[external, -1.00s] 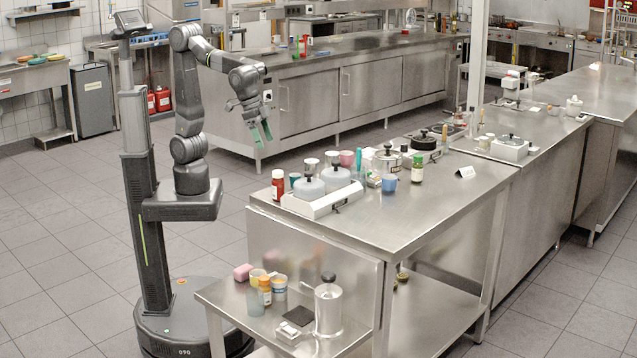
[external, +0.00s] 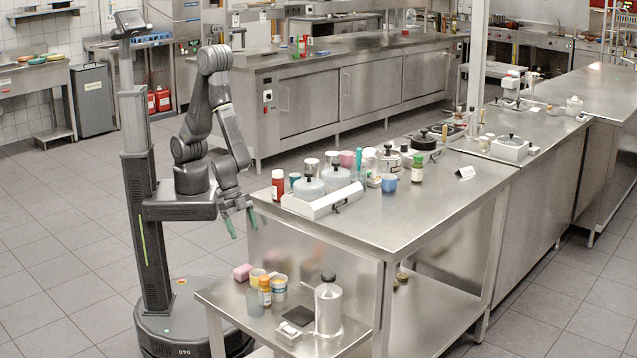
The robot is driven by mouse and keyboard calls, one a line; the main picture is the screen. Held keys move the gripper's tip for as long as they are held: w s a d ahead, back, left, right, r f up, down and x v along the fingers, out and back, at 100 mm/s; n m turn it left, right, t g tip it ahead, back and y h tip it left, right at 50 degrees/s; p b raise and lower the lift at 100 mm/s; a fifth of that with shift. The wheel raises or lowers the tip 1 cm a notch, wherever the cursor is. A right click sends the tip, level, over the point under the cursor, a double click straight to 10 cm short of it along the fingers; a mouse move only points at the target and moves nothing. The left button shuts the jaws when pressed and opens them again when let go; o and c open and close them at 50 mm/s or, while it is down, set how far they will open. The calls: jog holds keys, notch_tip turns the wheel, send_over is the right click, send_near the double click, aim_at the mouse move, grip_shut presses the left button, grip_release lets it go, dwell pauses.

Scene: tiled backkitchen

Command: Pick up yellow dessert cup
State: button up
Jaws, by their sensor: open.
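A small yellow cup (external: 256,275), which looks like the dessert cup, stands on the low steel side shelf (external: 215,291) near its back edge. An orange-capped bottle in front of it hides part of it. A second cup-like container (external: 279,287) with yellow and pale bands stands just to its right. My gripper (external: 241,224) hangs above and slightly left of the yellow cup, well clear of it. Its green-tipped fingers are apart, point down and hold nothing.
The higher steel counter (external: 390,228) rises beside the shelf.

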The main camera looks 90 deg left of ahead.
notch_tip(320, 180, down, 5)
jog(key=b, duration=0.3)
send_over(258, 275)
jog(key=s, duration=0.2)
jog(key=f, duration=0.6)
jog(key=shift+s+d+f, duration=0.1)
jog(key=shift+d+f, duration=0.1)
jog(key=shift+d, duration=0.15)
jog(key=shift+w+x, duration=0.15)
jog(key=shift+x, duration=1.4)
jog(key=shift+w+x, duration=0.1)
jog(key=shift+x, duration=1.4)
jog(key=shift+r, duration=0.1)
jog(key=c, duration=1.1)
